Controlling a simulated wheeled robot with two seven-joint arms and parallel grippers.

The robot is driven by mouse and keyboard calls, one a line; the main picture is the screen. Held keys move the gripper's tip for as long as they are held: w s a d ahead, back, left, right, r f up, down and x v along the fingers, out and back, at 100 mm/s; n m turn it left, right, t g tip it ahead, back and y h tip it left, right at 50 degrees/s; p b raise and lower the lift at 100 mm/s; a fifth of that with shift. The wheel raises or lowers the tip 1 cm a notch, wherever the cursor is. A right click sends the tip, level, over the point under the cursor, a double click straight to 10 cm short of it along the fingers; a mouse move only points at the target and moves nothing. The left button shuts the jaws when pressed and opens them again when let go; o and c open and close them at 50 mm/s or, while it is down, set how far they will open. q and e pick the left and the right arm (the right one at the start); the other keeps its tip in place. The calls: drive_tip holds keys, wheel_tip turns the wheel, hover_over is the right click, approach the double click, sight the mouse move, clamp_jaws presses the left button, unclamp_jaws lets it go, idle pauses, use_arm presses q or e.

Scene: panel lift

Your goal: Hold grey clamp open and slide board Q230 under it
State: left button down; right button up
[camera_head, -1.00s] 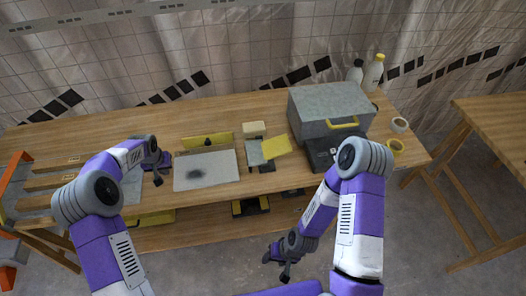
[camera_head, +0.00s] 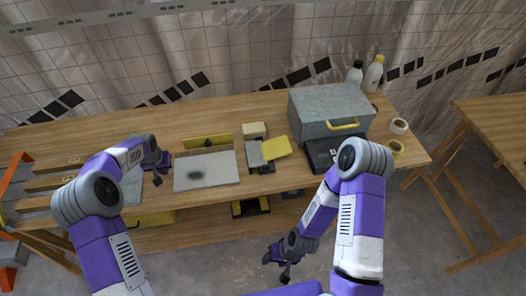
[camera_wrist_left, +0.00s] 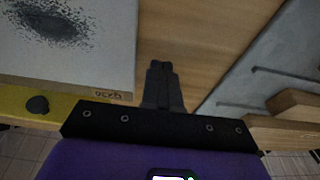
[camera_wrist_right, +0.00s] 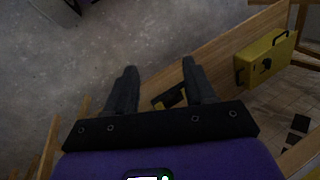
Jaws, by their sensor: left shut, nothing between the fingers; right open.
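A pale board with a dark speckled patch (camera_head: 212,165) lies flat on the bench; it also shows in the left wrist view (camera_wrist_left: 95,65), where its edge carries a small label that looks like Q230. A yellow strip with a black knob (camera_head: 208,141) lies along its far edge. A grey piece with a yellow plate (camera_head: 276,147) stands right of the board; I cannot tell whether this is the grey clamp. My left gripper (camera_wrist_left: 160,68) is shut and empty, beside the board's left edge, apart from it. My right gripper (camera_wrist_right: 159,70) is open and empty, low in front of the bench.
A grey slotted panel (camera_wrist_left: 265,75) and wooden strips (camera_wrist_left: 285,132) lie left of the board. A yellow case (camera_wrist_right: 265,58) sits below.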

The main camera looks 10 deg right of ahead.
use_arm(q)
drive_tip(key=shift+w+p+v, duration=0.25)
drive_tip(key=shift+p+v, duration=0.35)
drive_tip(key=shift+v, duration=0.45)
drive_tip(key=shift+w+p+v, duration=0.25)
drive_tip(key=shift+p+v, duration=0.3)
drive_tip(key=shift+v, duration=0.55)
